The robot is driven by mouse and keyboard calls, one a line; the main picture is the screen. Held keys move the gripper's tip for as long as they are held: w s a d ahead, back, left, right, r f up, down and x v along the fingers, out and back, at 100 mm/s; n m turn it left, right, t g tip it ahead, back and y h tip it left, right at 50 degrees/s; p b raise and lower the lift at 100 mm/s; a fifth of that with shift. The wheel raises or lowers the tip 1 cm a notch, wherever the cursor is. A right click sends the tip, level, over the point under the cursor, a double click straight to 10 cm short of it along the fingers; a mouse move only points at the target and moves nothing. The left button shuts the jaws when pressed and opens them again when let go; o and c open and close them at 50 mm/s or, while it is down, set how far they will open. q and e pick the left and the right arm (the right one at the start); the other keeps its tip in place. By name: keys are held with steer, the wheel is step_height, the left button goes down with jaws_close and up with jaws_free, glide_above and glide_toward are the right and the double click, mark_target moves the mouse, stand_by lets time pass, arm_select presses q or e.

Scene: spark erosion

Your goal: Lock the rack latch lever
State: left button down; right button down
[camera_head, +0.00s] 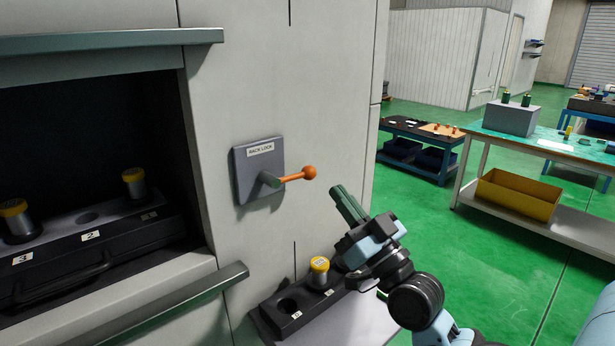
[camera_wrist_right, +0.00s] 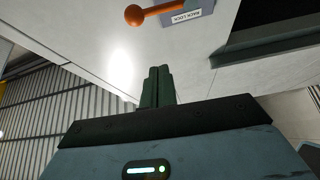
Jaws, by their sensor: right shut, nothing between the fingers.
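The rack latch lever (camera_head: 292,178) is an orange handle with a ball end, on a grey plate labelled RACK LOCK (camera_head: 258,170) on the machine's pale front wall. The lever points right, roughly level and slightly raised at the ball. The ball (camera_wrist_right: 134,15) also shows at the top of the right wrist view, with the plate (camera_wrist_right: 190,12) beside it. My right gripper (camera_head: 337,190) is shut and empty, with its green fingers a little right of and below the ball, apart from it. The fingers also show in the right wrist view (camera_wrist_right: 157,85). My left gripper is out of view.
An open bay at left holds a dark rack (camera_head: 115,235) with yellow-capped holders. Below the lever, a black holder block (camera_head: 290,318) with a yellow-capped holder (camera_head: 319,272) sits on a ledge. A rail (camera_head: 180,305) juts out below the bay. Tables stand far right; green floor lies between.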

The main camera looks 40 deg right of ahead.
steer(key=shift+w, duration=0.1)
